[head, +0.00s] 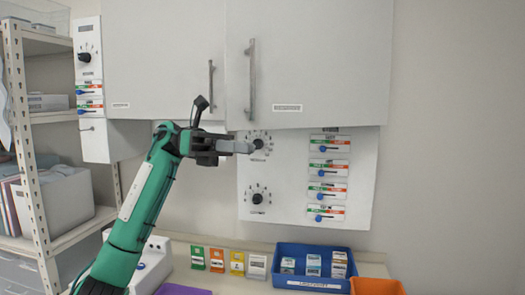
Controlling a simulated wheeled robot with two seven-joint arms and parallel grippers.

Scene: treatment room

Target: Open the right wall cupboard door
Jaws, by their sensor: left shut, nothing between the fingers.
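The right wall cupboard door (325,65) is a plain white panel with a label near its bottom edge. Its vertical metal bar handle (252,75) is near its left edge. That edge hangs lower and looks nearer than the neighbouring left door (155,55), so the right door appears slightly ajar. The left door has its own handle (211,87) and looks closed. My left gripper (249,147) is shut and empty, pointing right just below the right door's lower left corner. It is apart from the handle and partly covers a dial. My right gripper is out of view.
A white panel (300,215) with dials and several coloured sliders is under the right door. On the counter below are a blue bin (312,283) of small boxes, an orange bin (376,287) and several coloured cards. A metal shelf rack (30,150) stands at left.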

